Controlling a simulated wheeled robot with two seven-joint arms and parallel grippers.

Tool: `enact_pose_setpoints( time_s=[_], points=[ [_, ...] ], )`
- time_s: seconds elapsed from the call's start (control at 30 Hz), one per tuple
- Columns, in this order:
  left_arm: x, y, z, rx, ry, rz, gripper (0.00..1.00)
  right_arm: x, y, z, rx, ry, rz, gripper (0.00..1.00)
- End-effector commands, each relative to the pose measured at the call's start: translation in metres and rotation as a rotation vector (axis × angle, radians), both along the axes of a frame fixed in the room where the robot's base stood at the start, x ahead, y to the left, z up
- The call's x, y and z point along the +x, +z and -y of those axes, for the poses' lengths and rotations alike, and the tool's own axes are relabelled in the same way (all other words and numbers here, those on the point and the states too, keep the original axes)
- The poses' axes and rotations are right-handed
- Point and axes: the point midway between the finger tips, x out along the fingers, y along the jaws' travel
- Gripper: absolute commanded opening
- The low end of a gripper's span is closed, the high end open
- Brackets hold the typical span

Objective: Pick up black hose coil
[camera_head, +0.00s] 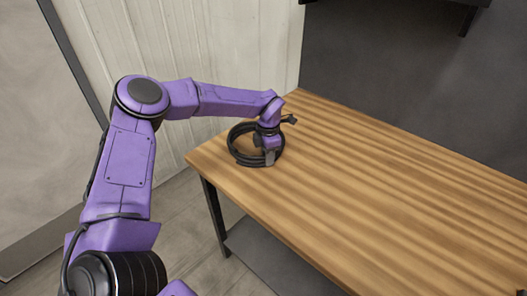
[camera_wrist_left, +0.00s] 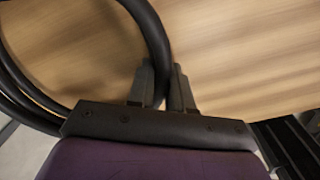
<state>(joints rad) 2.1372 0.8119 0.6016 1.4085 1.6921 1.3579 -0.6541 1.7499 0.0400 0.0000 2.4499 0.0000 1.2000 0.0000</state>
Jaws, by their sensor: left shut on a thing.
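The black hose coil (camera_head: 236,154) is at the far left end of the wooden table in the head view. My left gripper (camera_head: 270,158) reaches down over the coil's right side. In the left wrist view, my left gripper (camera_wrist_left: 160,90) has its two fingers closed on either side of one strand of the black hose coil (camera_wrist_left: 147,25). More strands of the coil curve along the left of that view. I cannot tell whether the coil touches the table or is slightly above it. My right gripper is not in view.
The wooden table (camera_head: 370,190) is bare to the right of the coil, with a lower shelf (camera_head: 275,262) beneath. A pale panelled wall (camera_head: 240,45) stands close behind my left arm. The table's left edge is near the coil.

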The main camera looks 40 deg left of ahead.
Motion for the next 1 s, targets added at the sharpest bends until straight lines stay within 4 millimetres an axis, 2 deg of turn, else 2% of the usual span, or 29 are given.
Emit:
enact_pose_setpoints(
  time_s=[0.13,0.2,0.43,0.6,0.7,0.83,1.0],
  points=[
    [0.001,0.018,0.0,0.0,0.0,0.006,0.0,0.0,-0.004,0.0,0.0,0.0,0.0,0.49],
    [0.001,0.033,0.002,-0.001,0.0,0.008,0.0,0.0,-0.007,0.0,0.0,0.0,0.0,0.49],
    [-0.027,0.09,0.05,0.0,-0.005,0.009,0.0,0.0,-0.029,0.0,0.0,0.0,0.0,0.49],
    [-0.051,0.11,0.091,0.002,-0.005,0.006,0.0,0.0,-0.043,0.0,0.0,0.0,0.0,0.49],
    [-0.061,0.119,0.107,0.001,-0.002,0.004,0.0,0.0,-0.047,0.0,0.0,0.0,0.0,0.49],
    [-0.067,0.126,0.119,0.001,-0.001,0.002,0.0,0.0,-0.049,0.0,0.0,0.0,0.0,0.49],
    [-0.069,0.129,0.122,0.0,0.0,0.001,0.0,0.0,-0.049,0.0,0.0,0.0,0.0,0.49]
  ],
)
